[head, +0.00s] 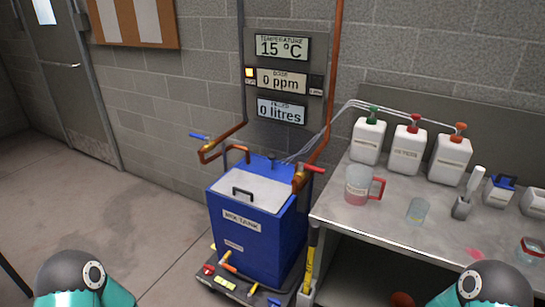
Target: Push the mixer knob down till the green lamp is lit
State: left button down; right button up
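A blue mix tank (240,231) with a pale lid (258,190) stands on a low cart against the wall. A small dark knob-like fitting (271,160) stands at the back of the lid; I cannot tell whether it is the mixer knob. The cart's front panel (232,285) carries small red and yellow controls and orange handles, too small to identify. I can make out no lit green lamp. A yellow lamp (249,72) glows beside the dose display (282,82). Neither gripper shows; only upper parts of my arms appear at the bottom corners.
A steel bench (375,219) at right holds white jugs with green (367,140) and red (406,148) tops, a red-handled measuring jug (358,186) and a glass beaker (418,210). Copper pipes (315,151) flank the tank. The floor at left (110,220) is clear.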

aim_at(271, 157)
jog(key=k, duration=1)
jog(key=u, duration=1.1)
jog(key=i, duration=2.15)
jog(key=z, duration=0.4)
